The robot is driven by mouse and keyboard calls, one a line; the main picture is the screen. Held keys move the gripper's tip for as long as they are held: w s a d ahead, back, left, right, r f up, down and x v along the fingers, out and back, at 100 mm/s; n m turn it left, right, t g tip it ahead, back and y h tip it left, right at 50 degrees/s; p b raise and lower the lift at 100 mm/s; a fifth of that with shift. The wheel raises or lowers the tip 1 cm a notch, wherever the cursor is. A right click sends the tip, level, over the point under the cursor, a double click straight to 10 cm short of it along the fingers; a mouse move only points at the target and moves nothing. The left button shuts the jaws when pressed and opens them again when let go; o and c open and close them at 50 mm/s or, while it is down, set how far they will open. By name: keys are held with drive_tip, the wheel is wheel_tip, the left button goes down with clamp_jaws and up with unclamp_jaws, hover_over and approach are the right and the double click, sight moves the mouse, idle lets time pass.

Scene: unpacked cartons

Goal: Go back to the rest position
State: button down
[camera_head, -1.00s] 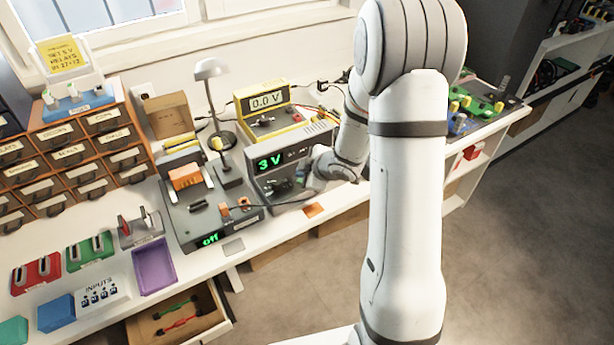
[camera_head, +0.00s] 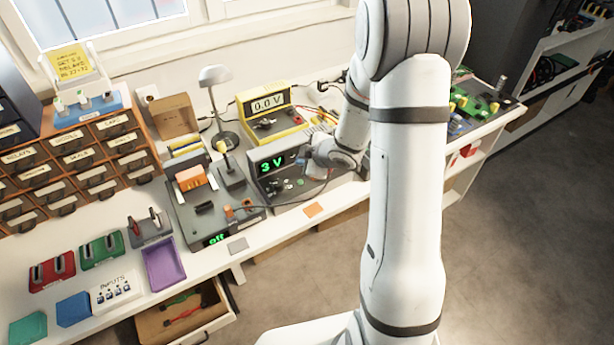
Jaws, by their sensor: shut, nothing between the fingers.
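My white arm rises through the right half of the view and bends down behind its own upper link to the bench. My gripper (camera_head: 315,170) is small and partly hidden by my wrist. It is shut and empty, close to the right side of the grey power supply's (camera_head: 292,183) front panel. I cannot tell whether it touches the panel. The supply's display reads 3 V in green.
A yellow meter (camera_head: 266,117) reading 0.0 V stands behind the supply. A dark box (camera_head: 206,212) showing "off", a lamp (camera_head: 214,76) and a purple tray (camera_head: 163,265) are to the left. An open drawer (camera_head: 185,315) juts out below. Floor at right is clear.

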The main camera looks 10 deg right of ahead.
drive_tip(key=s+d+r+m+g+h, duration=0.1)
drive_tip(key=s+d+r+m+h, duration=0.2)
drive_tip(key=s+r+m, duration=0.3)
drive_tip(key=s+d+r+m+h, duration=0.3)
drive_tip(key=s+d+r, duration=0.1)
drive_tip(key=r, duration=0.4)
drive_tip(key=s+a+r+m+g, duration=0.2)
drive_tip(key=s+m, duration=0.1)
drive_tip(key=s, duration=0.5)
drive_tip(key=s+a+r+m+g+y, duration=0.1)
drive_tip(key=s+a+r+m+g, duration=0.1)
drive_tip(key=s, duration=0.7)
drive_tip(key=shift+s+a+r+m, duration=0.15)
drive_tip(key=shift+s+a+m, duration=0.15)
drive_tip(key=shift+a+m, duration=0.35)
drive_tip(key=shift+a, duration=0.1)
